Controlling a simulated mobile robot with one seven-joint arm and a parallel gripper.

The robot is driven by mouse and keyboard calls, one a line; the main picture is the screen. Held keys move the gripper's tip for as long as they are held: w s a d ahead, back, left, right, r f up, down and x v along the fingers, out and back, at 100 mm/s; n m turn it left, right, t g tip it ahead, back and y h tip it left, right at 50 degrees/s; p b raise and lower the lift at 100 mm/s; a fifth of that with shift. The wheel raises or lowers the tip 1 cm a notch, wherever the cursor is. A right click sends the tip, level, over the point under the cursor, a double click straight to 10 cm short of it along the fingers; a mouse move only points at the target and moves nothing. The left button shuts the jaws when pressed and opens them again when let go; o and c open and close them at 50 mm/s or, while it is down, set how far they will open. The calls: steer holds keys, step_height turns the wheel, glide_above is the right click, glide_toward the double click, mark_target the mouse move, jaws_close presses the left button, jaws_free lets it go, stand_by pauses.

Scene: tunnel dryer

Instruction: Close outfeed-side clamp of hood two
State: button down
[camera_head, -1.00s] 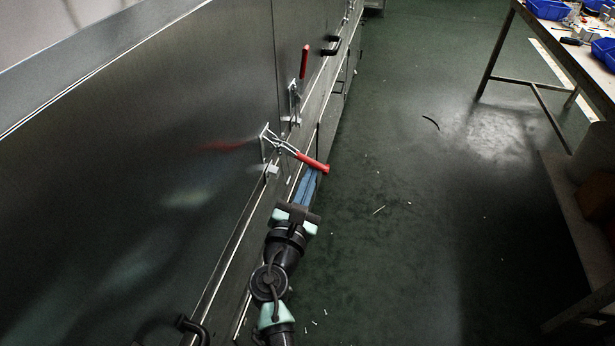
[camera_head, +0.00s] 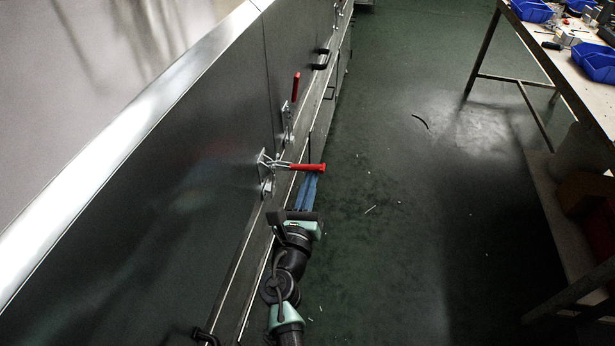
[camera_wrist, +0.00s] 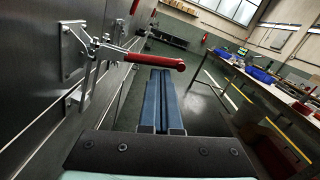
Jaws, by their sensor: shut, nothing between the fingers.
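The near toggle clamp (camera_head: 266,172) is mounted on the metal hood side; its red handle (camera_head: 307,167) sticks out from the panel, roughly level. In the wrist view the same red handle (camera_wrist: 143,60) reaches out to the right from its bracket (camera_wrist: 75,50), above my fingers. My gripper (camera_head: 309,182) is just under the handle's outer end, its blue fingers together and empty. The fingers also show in the wrist view (camera_wrist: 160,85), pointing forward. Whether they touch the handle I cannot tell. A second clamp beyond has its red handle (camera_head: 296,87) upright.
Black pull handles (camera_head: 321,59) stick out along the metal side wall. A workbench (camera_head: 560,50) with blue bins (camera_head: 598,62) stands at the right. The green floor between wall and bench is mostly open, with small scraps on it.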

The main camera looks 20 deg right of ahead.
step_height(320, 180, up, 7)
steer(key=w+a+n+p, duration=0.1)
steer(key=a+n+p, duration=0.1)
steer(key=n+p, duration=0.4)
steer(key=shift+w+a+n+p, duration=0.3)
steer(key=shift+w+n+p, duration=0.1)
steer(key=shift+p, duration=1.3)
steer(key=shift+r, duration=0.15)
